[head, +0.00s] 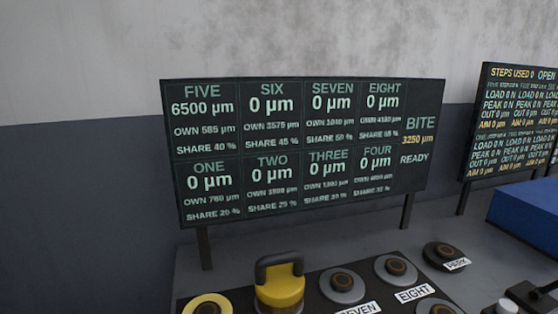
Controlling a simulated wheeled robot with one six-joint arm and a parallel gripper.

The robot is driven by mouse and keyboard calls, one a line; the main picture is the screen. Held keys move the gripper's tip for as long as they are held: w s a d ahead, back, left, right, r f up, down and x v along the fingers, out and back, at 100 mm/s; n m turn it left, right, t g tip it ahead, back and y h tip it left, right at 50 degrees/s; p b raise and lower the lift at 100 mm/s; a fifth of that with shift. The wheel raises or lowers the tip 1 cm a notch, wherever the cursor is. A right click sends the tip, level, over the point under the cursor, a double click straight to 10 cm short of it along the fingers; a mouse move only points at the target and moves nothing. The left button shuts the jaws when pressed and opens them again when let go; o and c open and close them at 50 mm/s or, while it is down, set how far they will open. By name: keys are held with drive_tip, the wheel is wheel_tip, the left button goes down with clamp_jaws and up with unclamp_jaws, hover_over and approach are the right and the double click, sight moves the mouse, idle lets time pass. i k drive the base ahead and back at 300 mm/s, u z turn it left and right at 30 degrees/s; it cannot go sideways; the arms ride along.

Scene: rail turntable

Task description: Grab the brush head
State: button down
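I cannot make out a brush head for certain in the head view. A yellow block with a dark arched handle (281,287) stands upright on the dark board at the bottom, left of the pad by the SEVEN label; I cannot tell whether it is the brush head. My gripper is not in view.
A dark board (325,308) carries round grey pads, such as the one by EIGHT (396,270), and a yellow-ringed pad (208,304). A readout panel (300,150) stands behind it, showing FIVE at 6500 µm and READY. A second panel (512,120) and a blue block (525,210) are right.

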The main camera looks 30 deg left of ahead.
sight(280, 284)
drive_tip(key=u, duration=1.3)
